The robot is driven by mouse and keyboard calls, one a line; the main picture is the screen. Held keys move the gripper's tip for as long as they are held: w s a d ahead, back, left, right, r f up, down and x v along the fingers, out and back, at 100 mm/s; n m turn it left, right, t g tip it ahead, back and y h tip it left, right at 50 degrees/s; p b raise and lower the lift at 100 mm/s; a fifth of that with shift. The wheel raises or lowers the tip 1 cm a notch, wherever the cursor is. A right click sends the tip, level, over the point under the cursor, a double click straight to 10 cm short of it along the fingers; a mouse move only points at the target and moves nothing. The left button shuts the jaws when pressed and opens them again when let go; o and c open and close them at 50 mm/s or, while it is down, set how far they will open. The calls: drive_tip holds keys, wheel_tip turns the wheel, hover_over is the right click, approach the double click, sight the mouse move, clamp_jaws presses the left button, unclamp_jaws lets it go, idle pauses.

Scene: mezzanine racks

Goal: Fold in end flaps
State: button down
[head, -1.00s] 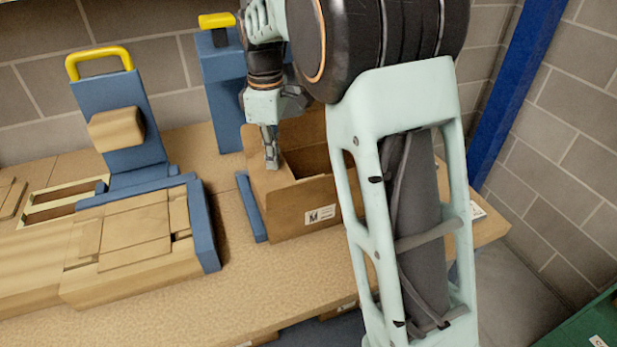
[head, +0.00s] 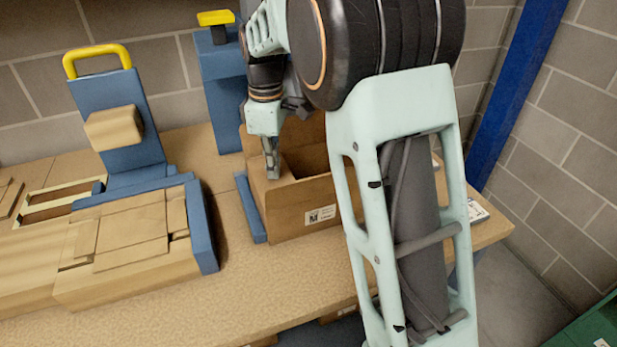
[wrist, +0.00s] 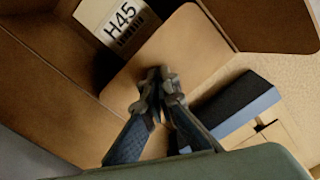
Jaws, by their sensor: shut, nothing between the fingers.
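An open brown cardboard box (head: 290,214) stands on the bench, with a white label on its near side. My gripper (head: 271,174) is shut and empty, pointing down at the box's left end. In the wrist view, the closed fingertips (wrist: 158,78) lie against or just above a flap with rounded corners (wrist: 180,50). This end flap leans inward over part of the box opening. Whether the fingers press on it I cannot tell. A white label marked H45 (wrist: 116,22) shows inside the box. My arm hides the box's right end and its far flap.
A blue stop (head: 251,208) stands beside the box's left end. Left of it are a blue fixture with a yellow handle (head: 97,58) and a closed carton (head: 130,240). A blue post with a yellow top (head: 215,18) stands behind. The front bench strip is clear.

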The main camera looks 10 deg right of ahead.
wheel_tip(320, 180, up, 10)
drive_tip(key=p, duration=0.8)
drive_tip(key=shift+f, duration=0.15)
